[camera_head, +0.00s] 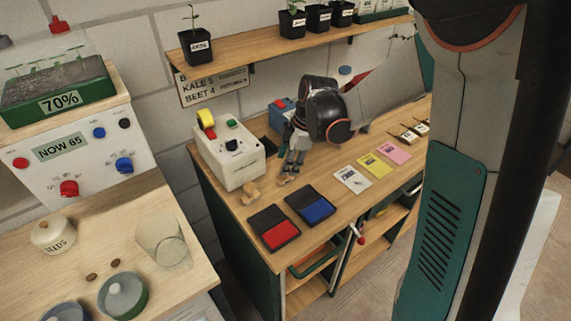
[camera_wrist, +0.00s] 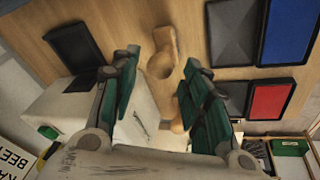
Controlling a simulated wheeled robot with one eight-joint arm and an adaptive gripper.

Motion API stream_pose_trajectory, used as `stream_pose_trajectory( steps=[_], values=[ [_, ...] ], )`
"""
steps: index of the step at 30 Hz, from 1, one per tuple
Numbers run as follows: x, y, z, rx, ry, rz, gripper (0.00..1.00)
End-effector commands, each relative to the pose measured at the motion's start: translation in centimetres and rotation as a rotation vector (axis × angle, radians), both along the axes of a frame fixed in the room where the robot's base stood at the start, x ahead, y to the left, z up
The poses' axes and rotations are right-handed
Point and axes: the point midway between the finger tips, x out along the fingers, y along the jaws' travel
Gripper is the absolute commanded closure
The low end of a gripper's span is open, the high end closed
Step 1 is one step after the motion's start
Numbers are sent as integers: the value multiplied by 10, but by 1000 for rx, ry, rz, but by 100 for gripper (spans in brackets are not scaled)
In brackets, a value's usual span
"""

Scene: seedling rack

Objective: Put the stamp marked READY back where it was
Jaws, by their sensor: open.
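Two small wooden stamps stand on the workbench by the white machine. One stamp (camera_head: 251,194) is at the front left; the other stamp (camera_head: 288,179) is right below my gripper (camera_head: 291,165). In the wrist view, one wooden stamp (camera_wrist: 161,56) shows in the gap just beyond the fingertips of my gripper (camera_wrist: 160,68). Another wooden piece (camera_wrist: 177,124) is partly hidden behind the right finger. My gripper is open and empty, pointing down. I cannot read READY on either stamp.
A red ink pad (camera_head: 280,235) and a blue ink pad (camera_head: 318,208) lie open in front. The white machine (camera_head: 230,150) stands close on the left. White, yellow and pink cards (camera_head: 375,166) lie to the right. A shelf (camera_head: 270,48) with seedling pots hangs above.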

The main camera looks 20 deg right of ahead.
Motion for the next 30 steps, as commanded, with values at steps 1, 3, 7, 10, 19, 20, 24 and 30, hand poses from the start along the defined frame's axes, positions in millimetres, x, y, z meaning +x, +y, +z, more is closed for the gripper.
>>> stream_pose_trajectory(
  steps=[1, 3, 7, 10, 19, 20, 24, 30],
  values=[
    [-3, -3, 15, 0, 0, -1, 58],
    [-5, -6, 29, 0, 0, -1, 58],
    [-10, -11, 52, 0, -1, -1, 58],
    [-13, -14, 65, 0, -1, -1, 58],
    [-25, -14, 88, 0, -4, -55, 58],
    [-29, -14, 92, 1, -6, -81, 58],
    [-56, -8, 115, 12, -22, -257, 58],
    [-101, 0, 145, 55, -63, -548, 58]
  ],
)
